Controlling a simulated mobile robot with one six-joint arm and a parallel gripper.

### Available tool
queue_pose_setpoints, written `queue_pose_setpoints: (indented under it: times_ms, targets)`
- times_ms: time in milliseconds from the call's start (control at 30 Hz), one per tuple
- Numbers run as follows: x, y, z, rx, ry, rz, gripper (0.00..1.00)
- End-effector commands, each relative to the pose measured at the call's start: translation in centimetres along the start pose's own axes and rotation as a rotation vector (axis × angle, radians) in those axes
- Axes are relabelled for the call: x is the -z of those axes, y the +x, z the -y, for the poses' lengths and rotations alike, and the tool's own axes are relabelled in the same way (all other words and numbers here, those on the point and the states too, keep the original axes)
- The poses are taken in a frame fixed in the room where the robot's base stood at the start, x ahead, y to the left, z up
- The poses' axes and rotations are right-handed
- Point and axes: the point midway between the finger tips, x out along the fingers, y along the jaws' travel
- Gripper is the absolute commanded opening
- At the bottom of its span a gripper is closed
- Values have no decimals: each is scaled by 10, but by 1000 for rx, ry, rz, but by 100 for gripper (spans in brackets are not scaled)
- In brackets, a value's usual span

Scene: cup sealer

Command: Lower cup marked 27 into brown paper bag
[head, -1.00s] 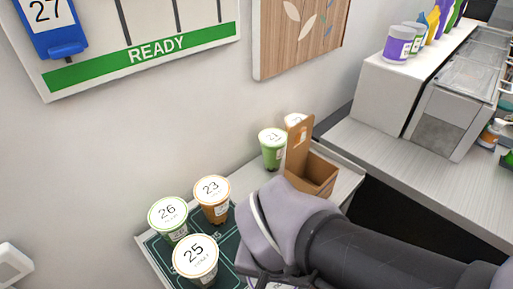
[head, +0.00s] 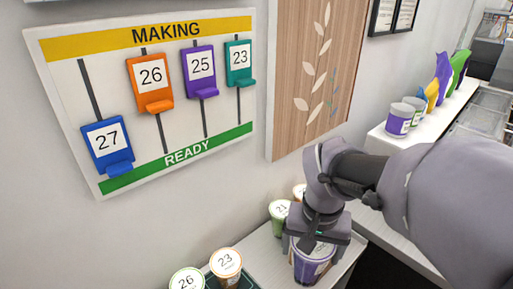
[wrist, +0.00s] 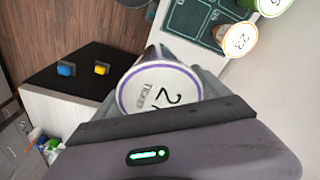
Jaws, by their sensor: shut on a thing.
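My gripper (head: 316,238) is shut on a cup with a purple-printed side (head: 311,264) and holds it upright over the right part of the counter. In the wrist view the cup's white lid (wrist: 160,92) has a purple ring and shows a 2; the second digit is partly hidden. My gripper also shows there (wrist: 165,85), with a finger on either side of the cup. The brown paper bag cannot be made out now; my gripper and the cup cover the area beside the green cup. I cannot tell whether the cup is over the bag or in it.
A green cup (head: 279,212) stands by the wall, close left of my gripper. Cups 23 (head: 226,264) and 26 (head: 187,279) stand at the lower left. The board (head: 140,95) above has a blue 27 tag (head: 107,143) at READY. Tubs (head: 399,121) line the right shelf.

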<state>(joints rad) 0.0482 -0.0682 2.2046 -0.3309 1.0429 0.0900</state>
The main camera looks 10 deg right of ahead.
Motion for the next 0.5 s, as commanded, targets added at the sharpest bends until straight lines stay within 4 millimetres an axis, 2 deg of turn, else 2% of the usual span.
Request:
queue_pose_setpoints:
  times_ms: [33, 200, 500]
  targets:
    - [13, -15, -2, -1, 2, 1, 15]
    - [53, -36, -9, -1, 1, 0, 15]
    - [127, -62, -21, -1, 2, 0, 15]
